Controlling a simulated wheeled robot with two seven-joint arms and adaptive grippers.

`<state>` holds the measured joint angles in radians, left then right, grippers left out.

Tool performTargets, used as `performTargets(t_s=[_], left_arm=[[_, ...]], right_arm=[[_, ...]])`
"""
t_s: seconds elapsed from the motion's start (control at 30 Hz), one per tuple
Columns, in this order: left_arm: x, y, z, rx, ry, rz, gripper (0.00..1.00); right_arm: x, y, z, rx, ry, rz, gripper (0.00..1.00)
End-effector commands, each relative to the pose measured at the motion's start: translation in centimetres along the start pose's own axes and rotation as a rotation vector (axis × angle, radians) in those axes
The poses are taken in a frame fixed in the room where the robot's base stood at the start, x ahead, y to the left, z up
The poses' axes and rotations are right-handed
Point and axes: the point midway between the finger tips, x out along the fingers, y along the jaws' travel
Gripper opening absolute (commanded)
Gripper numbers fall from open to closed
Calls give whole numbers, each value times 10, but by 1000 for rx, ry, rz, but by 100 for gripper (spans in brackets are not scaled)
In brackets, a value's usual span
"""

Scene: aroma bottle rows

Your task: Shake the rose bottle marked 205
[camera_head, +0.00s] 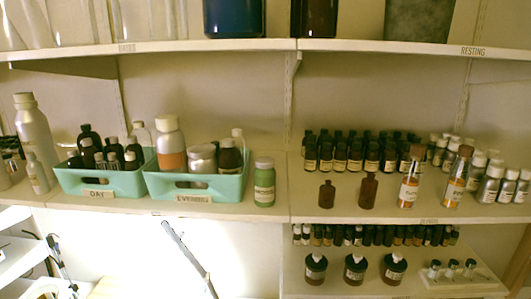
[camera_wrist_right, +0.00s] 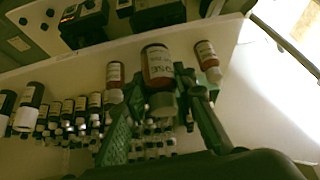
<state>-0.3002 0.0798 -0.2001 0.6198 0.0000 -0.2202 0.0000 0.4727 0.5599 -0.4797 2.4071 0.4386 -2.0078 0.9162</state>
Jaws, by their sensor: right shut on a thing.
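In the right wrist view, a reddish-brown bottle (camera_wrist_right: 158,68) with a pale label, partly readable as "ROSE", and a grey-green cap is between the fingers of my right gripper (camera_wrist_right: 158,98). The gripper is shut on this bottle, and the picture shows it tilted with its cap towards the bottom. I cannot read the number 205 on it. Neither gripper shows in the head view. My left gripper is in no view.
Similar bottles stand either side of the rose bottle, at left (camera_wrist_right: 115,76) and right (camera_wrist_right: 207,55). Rows of small bottles (camera_wrist_right: 68,108) are close by. In the head view, green bins (camera_head: 120,183) stand left on a crowded shelf; three dark bottles (camera_head: 354,270) stand lower right.

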Motion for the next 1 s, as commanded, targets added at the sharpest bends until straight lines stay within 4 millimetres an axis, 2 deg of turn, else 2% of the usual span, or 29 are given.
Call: performTargets(t_s=[0.03, 0.13, 0.23, 0.3, 0.33, 0.37, 0.4, 0.43, 0.53, 0.57, 0.67, 0.7, 0.73, 0.77, 0.8, 0.87, 0.93, 1.0], left_arm=[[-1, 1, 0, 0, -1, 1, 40], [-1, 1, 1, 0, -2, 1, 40], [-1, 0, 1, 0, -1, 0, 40], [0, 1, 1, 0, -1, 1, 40], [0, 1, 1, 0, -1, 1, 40], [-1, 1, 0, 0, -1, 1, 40], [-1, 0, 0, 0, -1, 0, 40], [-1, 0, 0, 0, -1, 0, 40], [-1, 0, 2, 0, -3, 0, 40], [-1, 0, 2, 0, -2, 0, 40], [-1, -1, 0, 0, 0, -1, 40], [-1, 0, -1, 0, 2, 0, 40], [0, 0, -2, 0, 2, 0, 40], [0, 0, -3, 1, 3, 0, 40], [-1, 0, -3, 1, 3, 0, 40], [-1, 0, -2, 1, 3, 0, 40], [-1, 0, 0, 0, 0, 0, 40], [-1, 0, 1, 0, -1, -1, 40]], right_arm=[[-25, 5, -22, -13, 29, 15, 0], [-29, 2, -20, -5, 10, 6, 0], [5, -2, 6, 8, -11, -7, 0], [25, 3, 16, -1, 0, 8, 0], [24, 2, 14, -2, 8, 5, 0], [14, 1, 4, -2, 20, 1, 0], [-9, 2, -13, -7, 32, 3, 0], [-21, 4, -20, -13, 34, 12, 0], [-31, 3, -22, -7, 15, 9, 0], [-27, 1, -18, -4, 8, 4, 0], [8, -2, 8, 8, -10, -8, 0], [21, 2, 15, 2, -6, 6, 0], [25, 3, 16, -2, 3, 7, 0], [22, 2, 12, -2, 12, 4, 0], [2, 0, -5, -2, 28, -2, 0], [-24, 5, -22, -13, 33, 14, 0], [-31, 4, -23, -9, 19, 10, 0], [-21, 0, -14, -1, 2, -1, 0]])
